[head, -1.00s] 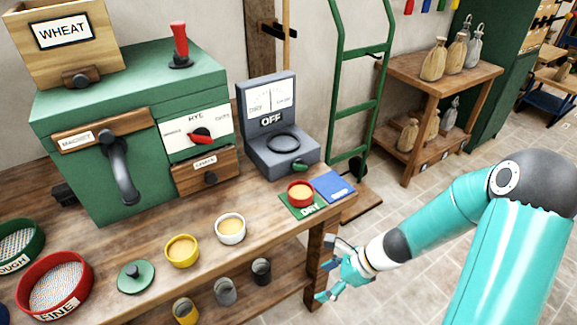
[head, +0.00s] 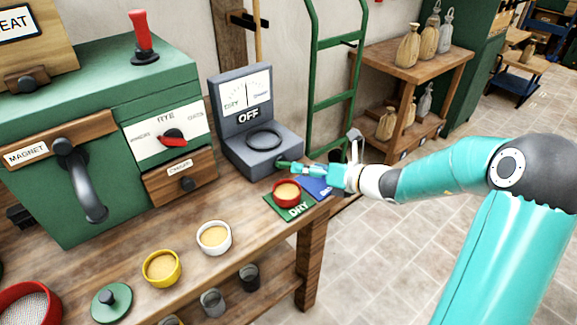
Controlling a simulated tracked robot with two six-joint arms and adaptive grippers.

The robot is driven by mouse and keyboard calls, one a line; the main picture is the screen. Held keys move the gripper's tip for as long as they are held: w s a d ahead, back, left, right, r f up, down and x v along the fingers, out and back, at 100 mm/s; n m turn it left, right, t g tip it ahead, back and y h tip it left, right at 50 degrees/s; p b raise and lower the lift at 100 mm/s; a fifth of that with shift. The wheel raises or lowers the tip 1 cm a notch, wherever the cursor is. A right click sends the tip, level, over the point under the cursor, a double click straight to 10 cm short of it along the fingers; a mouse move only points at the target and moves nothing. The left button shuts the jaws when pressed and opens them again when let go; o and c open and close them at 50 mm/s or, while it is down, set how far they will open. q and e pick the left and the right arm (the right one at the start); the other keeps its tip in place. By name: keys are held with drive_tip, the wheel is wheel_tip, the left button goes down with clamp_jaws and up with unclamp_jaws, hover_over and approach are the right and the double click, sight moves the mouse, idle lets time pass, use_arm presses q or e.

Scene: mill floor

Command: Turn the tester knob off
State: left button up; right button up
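The tester (head: 247,120) is a grey-blue box with an upright dial panel, a round ring on its top and a sign reading OFF. Its green knob (head: 283,165) is on the low front face, and only part of it shows beside my fingertips. My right gripper (head: 298,168) reaches in from the right with its fingertips at the knob. I cannot tell whether they touch it or how far apart they are. My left gripper is not in view.
A red cup (head: 286,193) stands on the green DRY mat (head: 300,209), just below my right gripper, with a blue mat (head: 318,187) beside it. White (head: 214,238) and yellow (head: 161,268) cups stand further left. The green mill (head: 45,190) stands left of the tester.

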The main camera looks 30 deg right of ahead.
sight(287, 164)
drive_tip(key=x, duration=0.7)
drive_tip(key=shift+b, duration=0.3)
drive_tip(key=c, duration=1.2)
